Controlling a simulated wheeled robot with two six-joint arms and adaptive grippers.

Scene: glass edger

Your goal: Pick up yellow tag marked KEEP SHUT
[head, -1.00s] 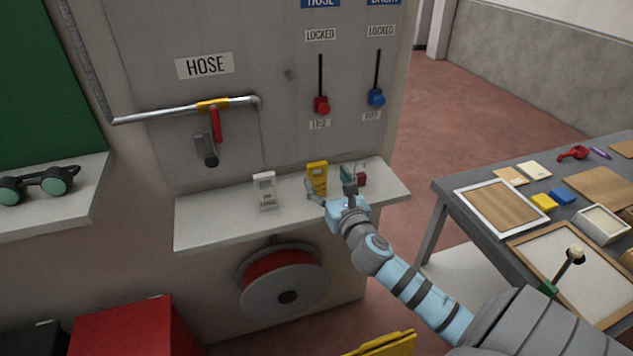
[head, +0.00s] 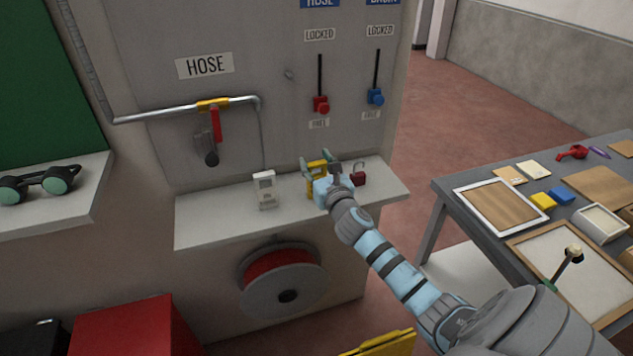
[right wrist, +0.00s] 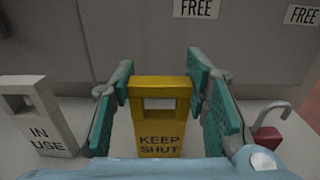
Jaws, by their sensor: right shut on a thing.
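The yellow tag marked KEEP SHUT (right wrist: 160,139) stands upright in the middle of the right wrist view, with a square opening near its top. In the head view the tag (head: 313,183) is on the white shelf, partly hidden by my right gripper (head: 320,163). My right gripper is shut on it, with one teal-padded finger along each side. I cannot see the tag clear of the shelf. My left gripper is not in view.
A white IN USE tag (right wrist: 42,118) stands left of the yellow one. A red padlock (head: 358,176) lies close on the right. The panel with its levers rises behind the shelf (head: 215,225). A hose reel (head: 285,283) hangs below.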

